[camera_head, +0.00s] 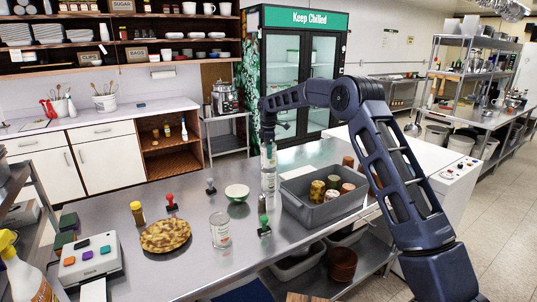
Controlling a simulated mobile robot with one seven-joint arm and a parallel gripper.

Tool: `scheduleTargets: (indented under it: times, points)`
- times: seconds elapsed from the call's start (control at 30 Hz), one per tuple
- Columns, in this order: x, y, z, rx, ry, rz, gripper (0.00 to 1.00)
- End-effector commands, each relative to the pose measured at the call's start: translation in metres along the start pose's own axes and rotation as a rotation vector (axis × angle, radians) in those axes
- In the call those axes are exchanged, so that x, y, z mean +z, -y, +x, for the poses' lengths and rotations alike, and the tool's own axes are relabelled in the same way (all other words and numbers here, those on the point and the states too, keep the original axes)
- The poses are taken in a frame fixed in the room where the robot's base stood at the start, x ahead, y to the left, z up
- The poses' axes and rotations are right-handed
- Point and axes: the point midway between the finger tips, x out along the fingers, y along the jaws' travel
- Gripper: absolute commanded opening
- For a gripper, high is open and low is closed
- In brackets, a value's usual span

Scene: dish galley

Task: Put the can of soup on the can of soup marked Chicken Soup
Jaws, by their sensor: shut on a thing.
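My gripper (268,141) hangs at the end of my arm over the middle of the steel counter. It is shut on a can of soup (268,157), of which only a small pale and green part shows under the jaws. Another pale can (268,181) stands upright on the counter right below; I cannot tell whether the two cans touch. The labels are too small to read, so I cannot tell which is marked Chicken Soup.
A grey bin (318,213) with several jars stands just right of the cans. The counter's front middle is clear.

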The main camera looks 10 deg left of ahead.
Motion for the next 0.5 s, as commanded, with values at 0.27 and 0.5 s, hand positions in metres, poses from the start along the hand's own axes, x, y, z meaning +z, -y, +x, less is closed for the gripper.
scheduleTargets:
  times: [0.27,0.5]
  points:
    - [0.0,0.0,0.018,0.001,0.0,0.0,0.3]
    - [0.0,0.0,0.02,0.001,-0.001,0.0,0.3]
